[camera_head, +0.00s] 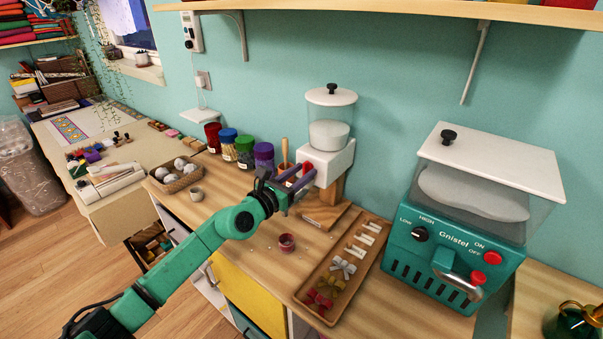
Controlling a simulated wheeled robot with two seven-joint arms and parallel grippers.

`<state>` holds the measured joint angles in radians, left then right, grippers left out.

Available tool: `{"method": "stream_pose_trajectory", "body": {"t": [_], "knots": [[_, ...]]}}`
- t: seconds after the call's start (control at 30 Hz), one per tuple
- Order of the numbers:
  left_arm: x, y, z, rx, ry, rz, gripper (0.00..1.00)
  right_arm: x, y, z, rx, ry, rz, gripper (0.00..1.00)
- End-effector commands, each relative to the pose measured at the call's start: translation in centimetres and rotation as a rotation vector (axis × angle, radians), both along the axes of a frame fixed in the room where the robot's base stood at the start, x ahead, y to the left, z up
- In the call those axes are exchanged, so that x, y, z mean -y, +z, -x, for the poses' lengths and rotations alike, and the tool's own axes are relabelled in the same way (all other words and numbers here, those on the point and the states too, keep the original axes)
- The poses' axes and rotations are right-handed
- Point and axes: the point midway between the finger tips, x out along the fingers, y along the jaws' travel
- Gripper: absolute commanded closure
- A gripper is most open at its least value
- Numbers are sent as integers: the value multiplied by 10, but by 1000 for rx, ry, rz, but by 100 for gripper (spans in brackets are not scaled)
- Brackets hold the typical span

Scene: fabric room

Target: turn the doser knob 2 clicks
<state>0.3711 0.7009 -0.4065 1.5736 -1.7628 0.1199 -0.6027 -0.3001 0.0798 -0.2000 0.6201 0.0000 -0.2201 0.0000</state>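The doser (326,158) is a white box on a wooden stand, with a clear lidded hopper of white powder on top. Its red knob (307,167) is on the front, partly hidden by my gripper. My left gripper (307,171) reaches in from the left at the doser's front. Its two dark purple fingers are apart, with the tips close to the red knob. I cannot tell whether they touch it. A small dark red cup (287,243) stands on the counter below and in front of the doser. My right gripper is out of view.
Several lidded jars (245,152) and a basket (175,175) stand left of the doser. A wooden tray (311,295) of small bundles lies in front of it. A teal Gnistel machine (450,268) stands right. A shelf (400,10) hangs above.

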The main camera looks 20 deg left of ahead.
Motion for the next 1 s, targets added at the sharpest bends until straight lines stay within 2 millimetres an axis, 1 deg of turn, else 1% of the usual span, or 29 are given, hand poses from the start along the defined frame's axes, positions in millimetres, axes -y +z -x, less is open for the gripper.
{"method": "stream_pose_trajectory", "body": {"t": [0.23, 0.37, 0.47, 0.6, 0.73, 0.8, 0.9, 1.0], "knots": [[0, 0, 1, 0, 0, 1, 59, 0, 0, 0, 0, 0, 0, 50], [-5, 0, 10, -2, 1, 0, 59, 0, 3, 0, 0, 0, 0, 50], [-11, 0, 27, -3, 0, -1, 59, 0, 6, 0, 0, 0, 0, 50], [-22, -2, 58, -5, -3, -4, 59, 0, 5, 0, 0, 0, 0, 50], [-32, -5, 86, -5, -5, -6, 59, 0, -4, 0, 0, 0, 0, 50], [-40, -8, 97, -5, 2, -4, 59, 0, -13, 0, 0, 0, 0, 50], [-43, -7, 113, -4, -5, -3, 59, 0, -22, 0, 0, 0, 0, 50], [-50, -7, 123, -4, 3, 4, 59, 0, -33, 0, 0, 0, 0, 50]]}}
